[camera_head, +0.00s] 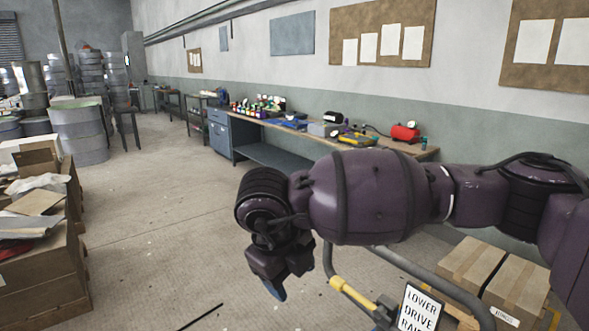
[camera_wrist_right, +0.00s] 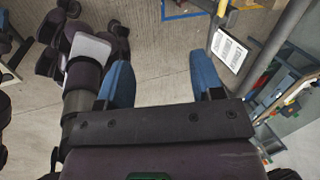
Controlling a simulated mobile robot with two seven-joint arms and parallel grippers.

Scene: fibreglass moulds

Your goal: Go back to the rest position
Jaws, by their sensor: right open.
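My right gripper (camera_head: 277,285) hangs at the end of my right arm, which reaches in from the right of the head view. It points downward above the floor. In the right wrist view the right gripper (camera_wrist_right: 162,82) shows two blue fingers spread apart, with only floor between them. It is open and empty. My left gripper is not identifiable in the head view.
A workbench (camera_head: 265,155) with bottles, tools and a red compressor (camera_head: 405,132) runs along the right wall. Cardboard boxes (camera_head: 490,275) lie at the lower right. A rail with a sign (camera_head: 420,308) stands below my arm. Stacked boxes (camera_head: 45,265) are at left. The floor between is clear.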

